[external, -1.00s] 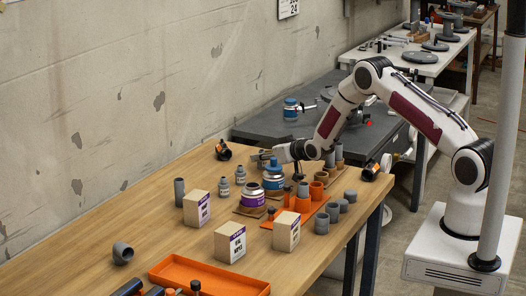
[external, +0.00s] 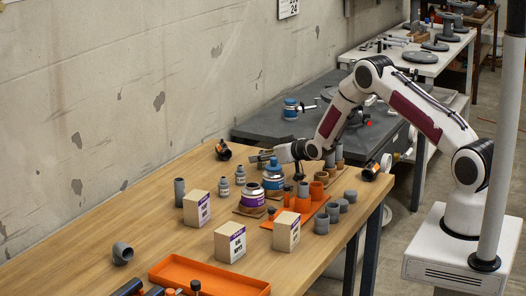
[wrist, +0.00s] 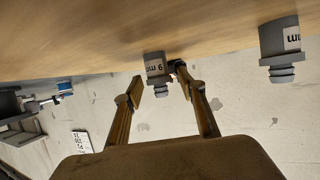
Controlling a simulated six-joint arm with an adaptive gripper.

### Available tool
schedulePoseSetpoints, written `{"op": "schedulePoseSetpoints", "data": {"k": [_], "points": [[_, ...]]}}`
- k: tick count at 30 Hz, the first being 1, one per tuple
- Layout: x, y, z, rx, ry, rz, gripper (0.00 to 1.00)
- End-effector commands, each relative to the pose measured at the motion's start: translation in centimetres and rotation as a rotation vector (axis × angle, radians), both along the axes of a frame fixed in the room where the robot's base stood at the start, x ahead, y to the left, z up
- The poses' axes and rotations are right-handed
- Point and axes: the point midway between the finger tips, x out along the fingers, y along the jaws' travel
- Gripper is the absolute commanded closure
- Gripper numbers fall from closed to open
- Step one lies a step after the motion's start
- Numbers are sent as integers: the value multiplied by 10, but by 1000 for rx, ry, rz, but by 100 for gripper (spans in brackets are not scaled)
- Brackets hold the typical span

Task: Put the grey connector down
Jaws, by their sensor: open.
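My gripper (external: 262,158) is open above the far side of the wooden bench, level over the work surface. In the wrist view the two fingers (wrist: 157,84) are spread, with nothing seen gripped. A small grey labelled bottle (wrist: 155,68) shows in the gap, seemingly beyond the fingertips. Which grey piece is the grey connector I cannot tell. Candidates are a grey elbow (external: 122,252) lying at front left, an upright grey tube (external: 179,191) at the left, and several grey sockets, one of them at the right (external: 321,223).
Small bottles (external: 240,174), a blue-lidded can (external: 273,181) and a purple-labelled can (external: 252,196) stand near the gripper. Cartons (external: 230,243) and an orange tray (external: 163,268) are in front. An orange rack (external: 323,207) holds fittings. The bench's left side is mostly clear.

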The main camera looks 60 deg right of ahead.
Motion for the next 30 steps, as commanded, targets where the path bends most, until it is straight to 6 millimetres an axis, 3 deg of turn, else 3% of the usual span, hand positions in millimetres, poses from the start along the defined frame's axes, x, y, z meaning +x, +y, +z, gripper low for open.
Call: {"op": "schedulePoseSetpoints", "data": {"k": [30], "points": [[-77,24,35,-1,-2,-1,60]]}}
